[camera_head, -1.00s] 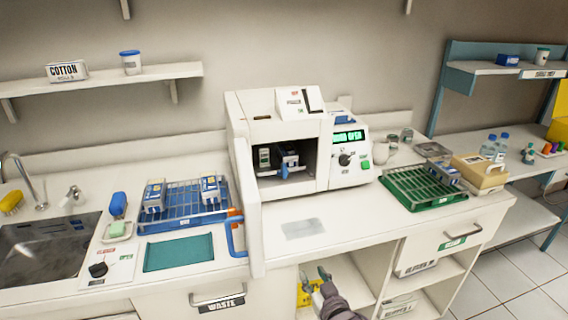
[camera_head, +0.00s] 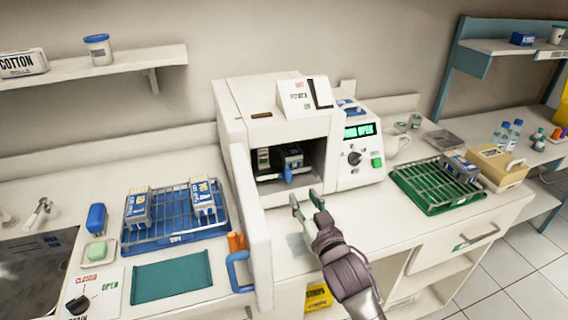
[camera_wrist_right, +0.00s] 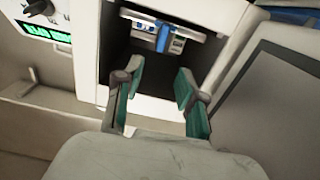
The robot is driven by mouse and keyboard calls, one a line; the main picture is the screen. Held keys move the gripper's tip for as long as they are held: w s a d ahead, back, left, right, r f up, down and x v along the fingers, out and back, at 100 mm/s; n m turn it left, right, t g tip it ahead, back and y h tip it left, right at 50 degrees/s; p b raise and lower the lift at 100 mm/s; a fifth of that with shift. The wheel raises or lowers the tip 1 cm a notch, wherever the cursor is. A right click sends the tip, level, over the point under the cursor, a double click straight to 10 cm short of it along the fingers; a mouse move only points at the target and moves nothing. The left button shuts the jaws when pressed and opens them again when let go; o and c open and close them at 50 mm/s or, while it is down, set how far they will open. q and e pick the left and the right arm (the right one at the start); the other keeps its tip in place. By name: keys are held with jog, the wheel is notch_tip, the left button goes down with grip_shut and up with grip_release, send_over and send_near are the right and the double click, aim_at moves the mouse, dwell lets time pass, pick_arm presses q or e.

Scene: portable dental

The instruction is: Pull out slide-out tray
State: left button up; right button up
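The white sterilizer (camera_head: 243,95) stands on the counter with its door (camera_head: 248,235) swung open to the left. Inside its dark chamber sits the slide-out tray with a blue handle (camera_head: 287,174) at the front and small packs (camera_head: 290,155) on it. My right gripper (camera_head: 307,199) is open and empty, just in front of and below the chamber opening. In the right wrist view, the two teal-padded fingers (camera_wrist_right: 154,95) stand apart, with the blue handle (camera_wrist_right: 164,38) ahead between them, not touched. My left gripper is not in view.
A blue rack (camera_head: 175,238) with blue-white packs and a teal mat (camera_head: 171,278) lie left of the open door. A green rack (camera_head: 430,200) and a beige box (camera_head: 498,168) stand to the right. The counter before the green rack is clear.

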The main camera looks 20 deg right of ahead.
aim_at(289, 172)
jog(key=w, duration=0.5)
jog(key=w+p, duration=0.1)
jog(key=w, duration=0.4)
jog(key=shift+w+a+r, duration=0.1)
jog(key=shift+w+a, duration=0.1)
jog(key=shift+w, duration=1.05)
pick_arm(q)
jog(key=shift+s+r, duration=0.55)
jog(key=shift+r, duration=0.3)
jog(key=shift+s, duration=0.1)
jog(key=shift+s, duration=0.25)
pick_arm(e)
grip_shut()
